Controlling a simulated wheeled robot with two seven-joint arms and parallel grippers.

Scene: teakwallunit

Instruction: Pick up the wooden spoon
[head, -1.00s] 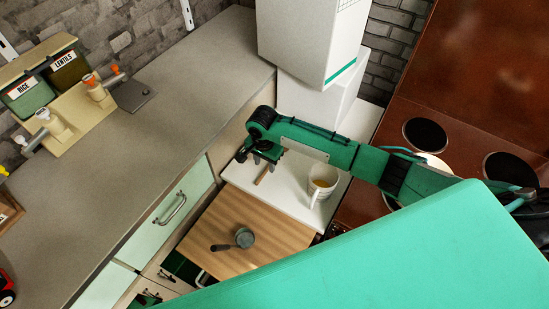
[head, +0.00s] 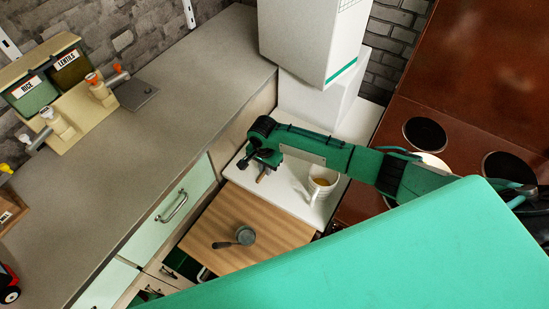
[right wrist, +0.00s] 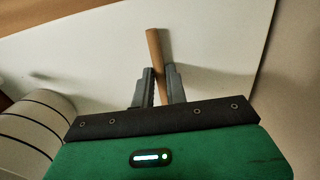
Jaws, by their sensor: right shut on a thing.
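The wooden spoon (right wrist: 155,48) shows in the right wrist view as a plain light-brown handle between the fingers; its bowl is not visible. My right gripper (right wrist: 159,86) is shut on this handle, just over the white surface. In the head view my right gripper (head: 262,164) is at the left part of the white counter (head: 288,193), and only a small brown bit of the spoon (head: 262,176) shows below it. My left gripper is not in view.
A white mug (head: 321,184) with yellowish contents stands just right of the gripper. A small grey pan (head: 245,235) sits on the wooden board (head: 225,255) in front.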

